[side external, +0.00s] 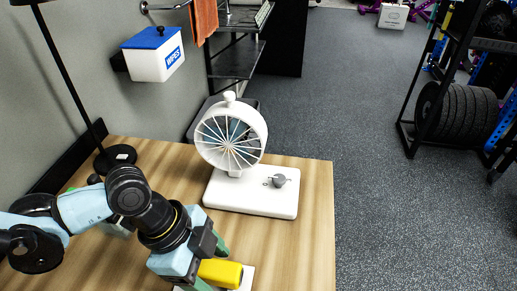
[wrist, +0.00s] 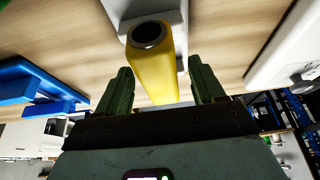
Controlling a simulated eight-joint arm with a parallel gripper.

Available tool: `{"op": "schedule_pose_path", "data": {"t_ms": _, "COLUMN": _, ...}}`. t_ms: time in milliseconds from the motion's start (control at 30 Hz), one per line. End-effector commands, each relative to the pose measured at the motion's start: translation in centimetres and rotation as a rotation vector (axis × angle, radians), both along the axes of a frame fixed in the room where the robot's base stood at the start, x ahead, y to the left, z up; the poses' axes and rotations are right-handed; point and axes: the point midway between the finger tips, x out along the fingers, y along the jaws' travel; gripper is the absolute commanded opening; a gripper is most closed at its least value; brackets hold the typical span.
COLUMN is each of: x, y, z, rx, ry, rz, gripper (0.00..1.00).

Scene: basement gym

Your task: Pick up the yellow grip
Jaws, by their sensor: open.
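The yellow grip (side external: 222,273) is a thick yellow cylinder near the front of the wooden table. In the wrist view the yellow grip (wrist: 153,75) shows a round end with a dark hole, and a white piece (wrist: 172,18) lies behind it. My gripper (side external: 210,264) is low over the table with its green fingers on either side of the grip. In the wrist view my gripper (wrist: 161,82) is open, with a visible gap between each finger and the grip. The grip's far end is hidden by my gripper.
A white fan-like device (side external: 231,135) on a white base (side external: 225,196) with a knob stands just behind my gripper. A black lamp base (side external: 116,158) is at the back left. A blue object (wrist: 30,82) shows left in the wrist view. The table's right strip is clear.

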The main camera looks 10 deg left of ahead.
Motion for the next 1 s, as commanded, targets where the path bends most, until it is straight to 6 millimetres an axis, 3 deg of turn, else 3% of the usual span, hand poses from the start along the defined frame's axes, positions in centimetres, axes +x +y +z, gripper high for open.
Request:
{"op": "schedule_pose_path", "data": {"t_ms": 267, "x": 0.01, "y": 0.00, "z": -0.05, "rx": 0.000, "ry": 0.000, "rz": 0.000, "gripper": 0.68}}
{"op": "schedule_pose_path", "data": {"t_ms": 700, "x": 0.01, "y": -0.01, "z": -0.04, "rx": 0.000, "ry": 0.000, "rz": 0.000, "gripper": 0.06}}
{"op": "schedule_pose_path", "data": {"t_ms": 1000, "x": 0.01, "y": -0.01, "z": 0.27, "rx": 0.000, "ry": 0.000, "rz": 0.000, "gripper": 0.06}}
